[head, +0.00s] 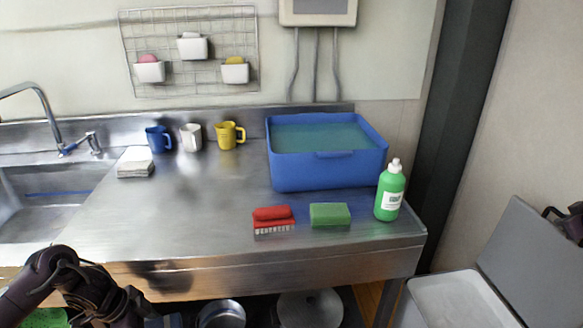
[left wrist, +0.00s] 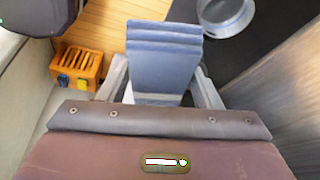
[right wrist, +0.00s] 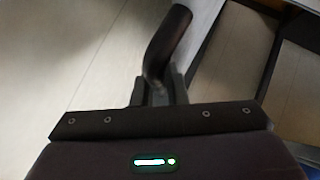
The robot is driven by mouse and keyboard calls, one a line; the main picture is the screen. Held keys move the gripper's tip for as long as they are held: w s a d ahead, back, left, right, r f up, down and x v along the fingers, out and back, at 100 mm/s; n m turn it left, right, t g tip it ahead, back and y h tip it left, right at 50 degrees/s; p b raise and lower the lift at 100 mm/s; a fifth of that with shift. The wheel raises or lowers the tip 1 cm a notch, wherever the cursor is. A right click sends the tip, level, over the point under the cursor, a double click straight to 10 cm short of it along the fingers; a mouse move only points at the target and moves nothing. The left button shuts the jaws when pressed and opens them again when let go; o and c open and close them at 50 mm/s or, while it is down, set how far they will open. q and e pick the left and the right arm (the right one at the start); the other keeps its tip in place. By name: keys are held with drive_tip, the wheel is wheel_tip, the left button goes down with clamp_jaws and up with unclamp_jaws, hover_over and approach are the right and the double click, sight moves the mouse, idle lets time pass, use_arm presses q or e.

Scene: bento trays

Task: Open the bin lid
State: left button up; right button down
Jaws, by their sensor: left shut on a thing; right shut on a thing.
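The bin (head: 458,302) is at the lower right of the head view. Its grey lid (head: 522,246) stands tilted up, and a pale surface shows beside it. My right gripper (head: 572,222) is at the right edge, by the lid's far side. In the right wrist view, my right gripper (right wrist: 160,92) is shut on a dark, bent bar-like handle (right wrist: 170,42). My left gripper (left wrist: 163,92) is shut on a stack of blue-grey trays (left wrist: 165,50) in the left wrist view. In the head view, my left arm is low at the left and its fingertips are unclear.
The steel counter (head: 200,225) holds a blue tub (head: 325,172), a red brush (head: 273,220), a green sponge (head: 330,214), a green bottle (head: 389,195) and several mugs. Below, a metal pot (head: 222,314) shows. An orange crate (left wrist: 78,70) shows in the left wrist view.

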use_arm(q)
drive_tip(key=shift+w+f, duration=0.15)
drive_tip(key=shift+f, duration=0.05)
use_arm(e)
drive_tip(key=shift+d+f, duration=0.1)
drive_tip(key=shift+d, duration=0.2)
drive_tip(key=shift+w, duration=0.1)
drive_tip(key=c, duration=1.5)
unclamp_jaws()
use_arm(q)
drive_tip(key=shift+a, duration=0.1)
use_arm(e)
drive_tip(key=shift+o, duration=0.2)
drive_tip(key=shift+a, duration=0.15)
use_arm(q)
drive_tip(key=shift+r, duration=0.15)
drive_tip(key=shift+r+p, duration=0.3)
drive_tip(key=shift+p, duration=0.1)
use_arm(e)
drive_tip(key=shift+s+a+r, duration=0.15)
drive_tip(key=shift+s+r, duration=0.25)
drive_tip(key=shift+s, duration=0.1)
use_arm(q)
drive_tip(key=shift+r+p, duration=0.45)
use_arm(e)
drive_tip(key=v, duration=1.1)
